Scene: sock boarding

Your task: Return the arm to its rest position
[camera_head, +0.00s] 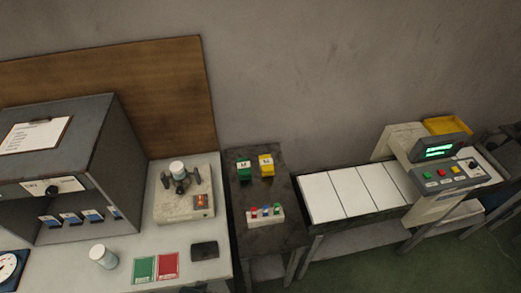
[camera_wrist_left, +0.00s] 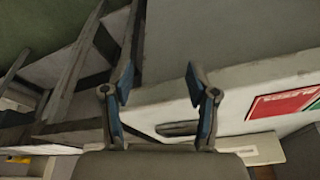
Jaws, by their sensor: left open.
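My left gripper (camera_wrist_left: 159,80) shows in the left wrist view with its two blue-grey fingers spread apart. It is open, with nothing held between the fingertips. The edge of the white table and a dark flat object (camera_wrist_left: 178,128) lie beyond the fingers. A red card (camera_wrist_left: 280,102) is to the right of the fingers, apart from them. In the head view, a small dark shape at the bottom edge is too cut off to identify. My right gripper is in neither view.
The white table (camera_head: 205,274) bears a white-lidded jar (camera_head: 103,257), green card (camera_head: 144,269), a dark flat object (camera_head: 204,250) and a device (camera_head: 184,198). A grey cabinet (camera_head: 98,150) stands left. A dark table (camera_head: 279,231), white panels (camera_head: 352,190) and a scale-like machine (camera_head: 440,165) stand right.

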